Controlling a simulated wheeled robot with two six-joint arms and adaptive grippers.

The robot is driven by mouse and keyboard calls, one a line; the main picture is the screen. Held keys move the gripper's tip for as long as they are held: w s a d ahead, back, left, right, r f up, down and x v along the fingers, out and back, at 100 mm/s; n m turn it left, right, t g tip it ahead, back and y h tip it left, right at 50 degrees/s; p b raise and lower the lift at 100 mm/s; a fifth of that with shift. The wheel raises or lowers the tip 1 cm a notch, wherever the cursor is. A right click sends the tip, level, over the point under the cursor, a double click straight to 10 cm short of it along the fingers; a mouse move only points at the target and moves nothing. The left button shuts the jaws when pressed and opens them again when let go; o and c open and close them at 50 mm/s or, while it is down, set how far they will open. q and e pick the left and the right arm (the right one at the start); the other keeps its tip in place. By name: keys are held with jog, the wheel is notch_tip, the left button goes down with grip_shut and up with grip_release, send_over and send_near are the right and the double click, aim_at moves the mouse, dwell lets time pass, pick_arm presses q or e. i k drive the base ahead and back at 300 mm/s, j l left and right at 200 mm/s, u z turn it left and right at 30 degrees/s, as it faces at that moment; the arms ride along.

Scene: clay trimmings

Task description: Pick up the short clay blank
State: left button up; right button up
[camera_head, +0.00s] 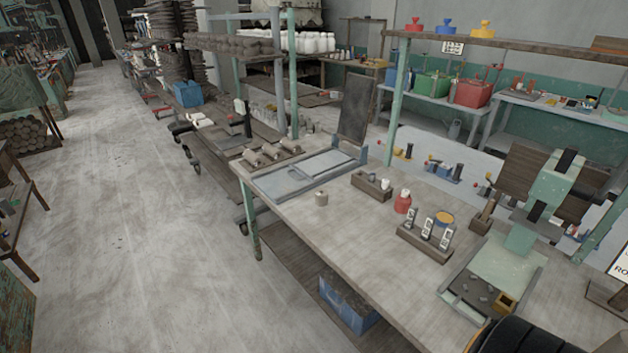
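Neither of my grippers shows in the head view. A dark rounded part at the bottom right edge may be mine, but I cannot tell which part it is.
A green machine (510,260) occupies the right end. Open floor lies left.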

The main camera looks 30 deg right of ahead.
aim_at(321, 194)
jog(key=i+j+z, duration=0.15)
jog(key=i+z, duration=0.3)
jog(key=i+j+z, duration=0.25)
jog(key=z, duration=0.15)
jog(key=i+j+z, duration=0.85)
jog(key=j+z, duration=0.45)
jog(key=j, duration=0.2)
jog(key=i, duration=0.05)
